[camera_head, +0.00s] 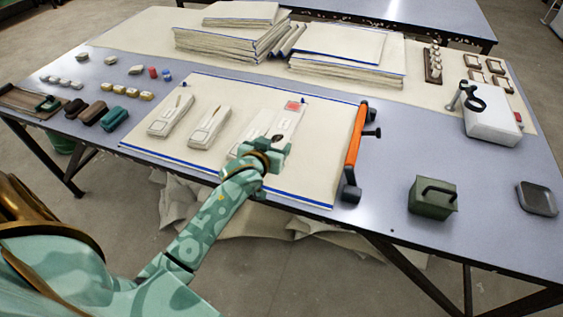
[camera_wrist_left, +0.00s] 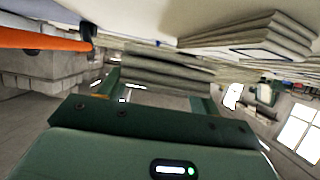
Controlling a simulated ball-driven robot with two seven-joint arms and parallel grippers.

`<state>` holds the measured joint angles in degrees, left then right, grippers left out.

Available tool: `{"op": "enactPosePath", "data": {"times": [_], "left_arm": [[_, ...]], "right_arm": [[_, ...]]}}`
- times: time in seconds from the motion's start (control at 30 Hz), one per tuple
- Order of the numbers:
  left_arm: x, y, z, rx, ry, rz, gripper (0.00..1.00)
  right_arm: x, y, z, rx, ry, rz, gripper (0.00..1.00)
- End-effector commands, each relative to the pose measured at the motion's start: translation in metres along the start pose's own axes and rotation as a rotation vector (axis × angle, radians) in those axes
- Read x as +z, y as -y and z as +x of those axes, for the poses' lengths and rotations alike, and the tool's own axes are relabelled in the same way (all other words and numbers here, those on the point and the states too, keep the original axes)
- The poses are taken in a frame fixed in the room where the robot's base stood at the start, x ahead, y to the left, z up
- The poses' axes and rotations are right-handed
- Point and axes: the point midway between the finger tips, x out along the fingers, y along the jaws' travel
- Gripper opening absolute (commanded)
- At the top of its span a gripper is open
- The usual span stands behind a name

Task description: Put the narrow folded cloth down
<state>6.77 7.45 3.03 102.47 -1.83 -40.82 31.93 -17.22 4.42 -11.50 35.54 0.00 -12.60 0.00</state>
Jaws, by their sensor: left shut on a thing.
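My left gripper (camera_head: 263,150) is over the front middle of the large pale cloth sheet (camera_head: 320,185) with blue edges. It is shut on a narrow folded cloth (camera_head: 249,135), partly hidden by the gripper. In the left wrist view the layered grey folds of this cloth (camera_wrist_left: 165,72) show between the fingers (camera_wrist_left: 160,92). I cannot tell whether it touches the sheet. Another pale strip with a red patch (camera_head: 294,106) lies just behind it. Two more narrow folded cloths (camera_head: 171,115) (camera_head: 210,127) lie to the left. My right gripper is not in view.
An orange-handled bar tool (camera_head: 355,138) lies along the sheet's right edge. Stacks of folded cloth (camera_head: 345,68) stand at the back. A green box (camera_head: 433,197) and a dark tray (camera_head: 537,198) sit at the right. Small blocks (camera_head: 118,88) lie at the left.

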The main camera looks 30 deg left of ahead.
Motion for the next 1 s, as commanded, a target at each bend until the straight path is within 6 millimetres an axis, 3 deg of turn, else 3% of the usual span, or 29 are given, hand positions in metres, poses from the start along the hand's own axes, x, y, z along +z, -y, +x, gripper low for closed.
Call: {"op": "enactPosePath", "data": {"times": [0.17,0.4,0.77,0.8,0.83,1.0], "left_arm": [[0.009,-0.009,0.006,0.001,-0.002,-0.002,0.34],[0.050,-0.020,0.026,0.000,0.005,0.003,0.34],[0.048,-0.020,0.025,0.001,-0.001,-0.001,0.34],[0.048,-0.020,0.025,0.001,0.000,-0.001,0.74],[0.048,-0.020,0.025,0.001,-0.001,-0.001,0.83],[0.048,-0.020,0.025,0.001,-0.001,-0.001,0.85]], "right_arm": [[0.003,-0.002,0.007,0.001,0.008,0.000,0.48],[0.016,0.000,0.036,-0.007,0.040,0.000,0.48],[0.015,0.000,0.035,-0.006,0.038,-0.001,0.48],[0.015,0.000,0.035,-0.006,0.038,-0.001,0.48],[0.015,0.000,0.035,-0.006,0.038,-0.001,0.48],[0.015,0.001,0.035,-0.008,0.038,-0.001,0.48]]}}
